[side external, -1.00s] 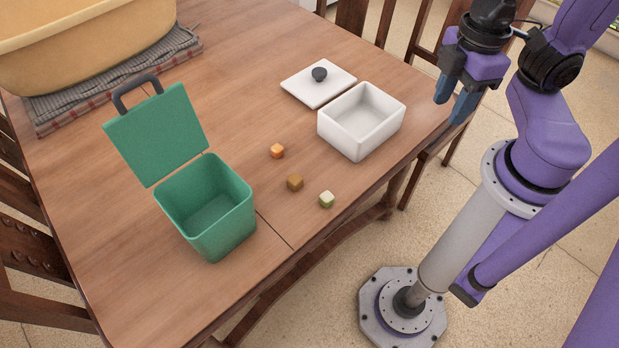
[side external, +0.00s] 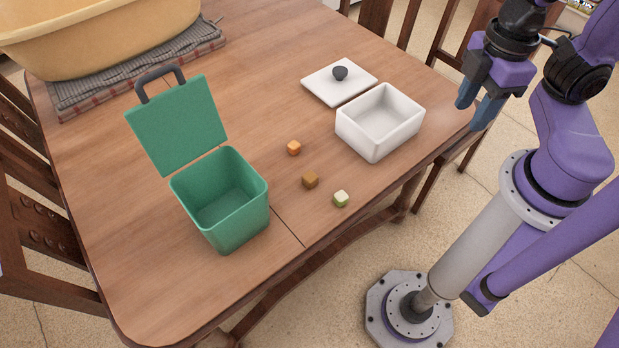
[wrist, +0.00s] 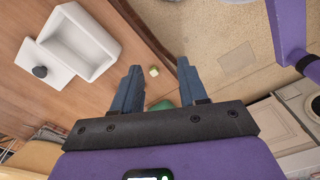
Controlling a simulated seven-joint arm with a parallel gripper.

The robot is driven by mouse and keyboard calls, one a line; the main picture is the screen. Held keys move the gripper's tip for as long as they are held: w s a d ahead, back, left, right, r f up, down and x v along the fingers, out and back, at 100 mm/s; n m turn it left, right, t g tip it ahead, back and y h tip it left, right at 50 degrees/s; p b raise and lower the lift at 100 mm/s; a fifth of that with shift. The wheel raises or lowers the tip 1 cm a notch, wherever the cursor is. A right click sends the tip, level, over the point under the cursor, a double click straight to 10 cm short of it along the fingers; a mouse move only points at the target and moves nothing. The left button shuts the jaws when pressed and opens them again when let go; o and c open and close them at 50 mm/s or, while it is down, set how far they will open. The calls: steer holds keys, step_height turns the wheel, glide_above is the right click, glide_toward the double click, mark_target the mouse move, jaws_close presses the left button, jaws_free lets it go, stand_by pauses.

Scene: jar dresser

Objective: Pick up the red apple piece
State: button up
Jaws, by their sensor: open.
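Three small cubes lie apart on the wooden table in the side view: an orange one (side external: 294,148), a brown one (side external: 310,180) and a pale green-and-white one (side external: 341,199). None is plainly red, and I cannot tell which is the red apple piece. My gripper (side external: 471,115) is open and empty, raised near the table's right edge, away from all the cubes. In the wrist view, the pale green cube (wrist: 153,71) shows between the spread fingers of my gripper (wrist: 159,65), well beyond them. The other two cubes are not visible there.
A white box (side external: 380,122) stands open, its lid (side external: 340,82) lying beside it. A green bin (side external: 220,200) with its lid raised stands left of the cubes. A yellow tub (side external: 95,40) sits on folded cloth (side external: 140,72) at the back left. Table around the cubes is clear.

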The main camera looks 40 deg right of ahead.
mark_target(312, 177)
stand_by(0.3)
steer(key=o, duration=0.4)
steer(key=shift+c, duration=0.2)
steer(key=shift+f, duration=0.1)
steer(key=w+a+f+n+t+h, duration=0.2)
steer(key=w+f+n+t+h, duration=0.25)
steer(key=w, duration=0.25)
steer(key=w+a+f+n+t+h, duration=0.3)
steer(key=w+f+n+t+h, duration=0.15)
steer(key=w+f+n, duration=0.2)
steer(key=a+f+n+t+y, duration=0.1)
steer(key=a+f+n+y, duration=0.2)
steer(key=f+n, duration=0.1)
steer(key=a+f+n+t+y, duration=0.2)
steer(key=a+f+n+y, duration=0.1)
steer(key=a+f+n, duration=0.1)
steer(key=a+f+n+t+y, duration=0.1)
steer(key=a+f+n+y, duration=0.2)
steer(key=f+n, duration=0.2)
steer(key=shift+w+a+f+y, duration=0.1)
steer(key=shift+w+f+y, duration=0.1)
steer(key=shift+f, duration=0.3)
steer(key=shift+w+a+f+y, duration=0.1)
steer(key=shift+f+y, duration=0.1)
steer(key=shift+f, duration=0.3)
steer(key=shift+x, duration=3.7)
